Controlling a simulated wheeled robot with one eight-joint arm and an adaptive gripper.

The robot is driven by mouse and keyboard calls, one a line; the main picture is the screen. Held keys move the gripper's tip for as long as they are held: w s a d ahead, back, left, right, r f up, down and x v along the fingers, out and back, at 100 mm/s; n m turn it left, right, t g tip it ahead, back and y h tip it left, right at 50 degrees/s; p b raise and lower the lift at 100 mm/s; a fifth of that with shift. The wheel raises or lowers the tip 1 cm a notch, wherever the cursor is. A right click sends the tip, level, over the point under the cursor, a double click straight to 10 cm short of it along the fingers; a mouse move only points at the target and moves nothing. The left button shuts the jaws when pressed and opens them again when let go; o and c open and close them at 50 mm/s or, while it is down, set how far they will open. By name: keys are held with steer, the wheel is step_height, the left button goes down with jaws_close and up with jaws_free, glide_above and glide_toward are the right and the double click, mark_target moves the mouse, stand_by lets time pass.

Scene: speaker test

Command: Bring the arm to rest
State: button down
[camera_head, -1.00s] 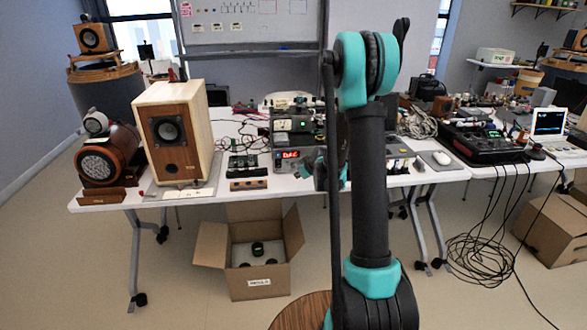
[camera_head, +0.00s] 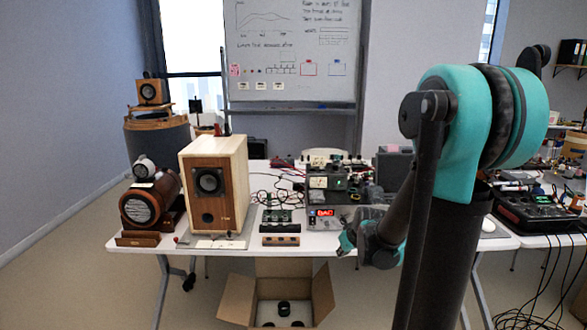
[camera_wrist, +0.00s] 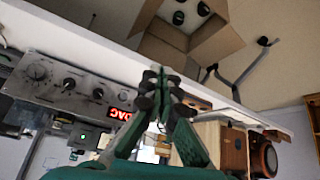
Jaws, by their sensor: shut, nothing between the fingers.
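My gripper (camera_head: 347,243) shows in the head view at the front edge of the white table (camera_head: 130,243), just below and right of the amplifier with the red "DAC" display (camera_head: 321,218). In the wrist view the fingers of my gripper (camera_wrist: 160,80) are together with nothing between them. The amplifier (camera_wrist: 75,86) shows left of the fingers there, tilted and upside down. My arm rises large on the right of the head view, bent at a teal elbow, and hides part of the table.
A wooden speaker (camera_head: 213,187) and a round brown speaker (camera_head: 146,205) stand on the table's left. An open cardboard box (camera_head: 238,300) sits on the floor below the table edge; it shows in the wrist view (camera_wrist: 163,48) too. Cables hang at the right (camera_head: 545,285).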

steer(key=s+d+f+m+g+h, duration=0.1)
steer(key=s+m, duration=0.3)
steer(key=s, duration=1.6)
steer(key=shift+s+d+f+g+h, duration=0.15)
steer(key=shift+d+f+g+h, duration=0.25)
steer(key=shift+d+f+g, duration=0.25)
steer(key=shift+r, duration=0.1)
